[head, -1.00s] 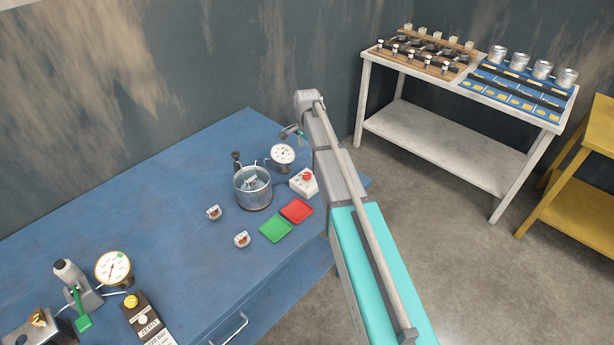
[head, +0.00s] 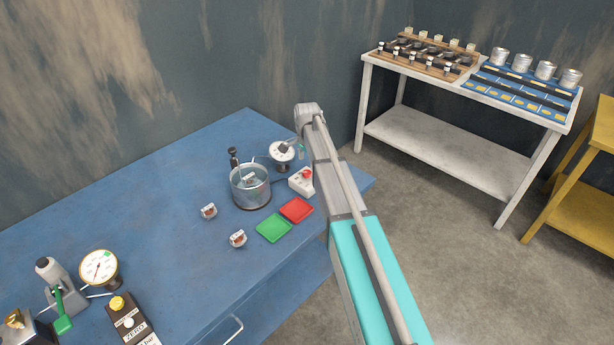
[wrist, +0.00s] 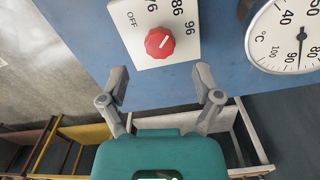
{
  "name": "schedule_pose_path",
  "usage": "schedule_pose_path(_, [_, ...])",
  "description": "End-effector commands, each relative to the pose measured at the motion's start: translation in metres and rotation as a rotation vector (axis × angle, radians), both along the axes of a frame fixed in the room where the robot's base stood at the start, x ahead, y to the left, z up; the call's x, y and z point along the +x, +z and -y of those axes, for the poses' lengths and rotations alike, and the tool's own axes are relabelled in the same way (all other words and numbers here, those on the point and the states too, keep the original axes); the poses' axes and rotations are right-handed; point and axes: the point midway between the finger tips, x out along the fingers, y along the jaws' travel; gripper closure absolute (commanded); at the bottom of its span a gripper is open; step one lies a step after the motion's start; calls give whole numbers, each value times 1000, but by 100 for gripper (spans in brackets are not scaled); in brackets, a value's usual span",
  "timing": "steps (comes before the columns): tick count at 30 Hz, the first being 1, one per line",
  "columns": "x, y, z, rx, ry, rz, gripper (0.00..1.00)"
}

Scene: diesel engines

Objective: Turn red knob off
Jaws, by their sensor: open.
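The red knob (wrist: 159,42) sits on a white control box (wrist: 186,18) marked OFF, 76, 86 and 96 in the wrist view. Its white pointer line is tilted toward the upper right, away from the OFF mark. In the head view the red knob (head: 306,174) is small on the white box (head: 297,186), beside my arm. My gripper (wrist: 158,75) is open and empty in the wrist view, its two fingers apart below the box. The knob lies beyond the fingertips, roughly between their lines. In the head view my gripper is mostly hidden behind the arm's end.
A temperature gauge (wrist: 287,38) stands close to the right of the box. A glass pot (head: 250,188) stands left of it on the blue table (head: 150,205). Red (head: 296,210) and green (head: 273,228) trays lie in front. A white rack table (head: 450,140) stands behind.

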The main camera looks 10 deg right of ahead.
Motion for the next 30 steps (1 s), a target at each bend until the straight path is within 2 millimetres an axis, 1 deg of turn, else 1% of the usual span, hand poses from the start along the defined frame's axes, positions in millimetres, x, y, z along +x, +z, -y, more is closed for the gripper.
schedule_pose_path(1, [0,-8,0,0,0,0,18])
schedule_pose_path(15, [0,-40,0,0,0,0,18])
schedule_pose_path(21, [0,-46,0,0,0,0,18])
schedule_pose_path(30, [0,-47,0,0,0,0,18])
